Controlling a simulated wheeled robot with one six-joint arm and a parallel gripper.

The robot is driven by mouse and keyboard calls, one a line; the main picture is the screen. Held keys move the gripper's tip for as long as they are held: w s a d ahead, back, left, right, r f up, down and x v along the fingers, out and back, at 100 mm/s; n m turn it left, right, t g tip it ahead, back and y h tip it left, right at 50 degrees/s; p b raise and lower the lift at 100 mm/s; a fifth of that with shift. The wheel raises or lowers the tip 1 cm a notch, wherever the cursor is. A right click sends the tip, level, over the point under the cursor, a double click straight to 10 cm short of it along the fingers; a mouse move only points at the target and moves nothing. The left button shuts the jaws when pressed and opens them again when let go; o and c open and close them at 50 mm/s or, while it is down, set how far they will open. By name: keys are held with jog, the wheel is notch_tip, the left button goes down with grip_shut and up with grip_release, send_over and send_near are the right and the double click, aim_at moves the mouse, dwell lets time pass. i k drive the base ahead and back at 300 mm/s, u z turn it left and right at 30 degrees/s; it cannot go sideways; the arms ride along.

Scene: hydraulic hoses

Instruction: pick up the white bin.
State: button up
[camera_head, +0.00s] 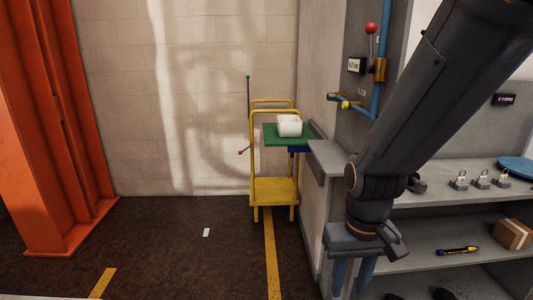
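The white bin (289,129) is a small, open-topped box. It stands upright on the green top (273,140) of a yellow trolley (273,190) near the back wall. My gripper (352,284) hangs fingers-down at the lower right, in front of the grey shelving. Its two blue fingers are apart with nothing seen between them. It is well below the bin in the picture, to its right and nearer to me. The bin is not touched by it.
An orange steel column (45,130) stands at left. The dark floor between is clear except for a small white card (206,232).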

aim_at(289, 125)
jog(key=u, duration=0.5)
jog(key=i, duration=0.8)
jog(key=u, duration=0.8)
jog(key=i, duration=0.85)
jog(key=z, duration=0.5)
jog(key=i, duration=0.9)
jog(key=z, duration=0.65)
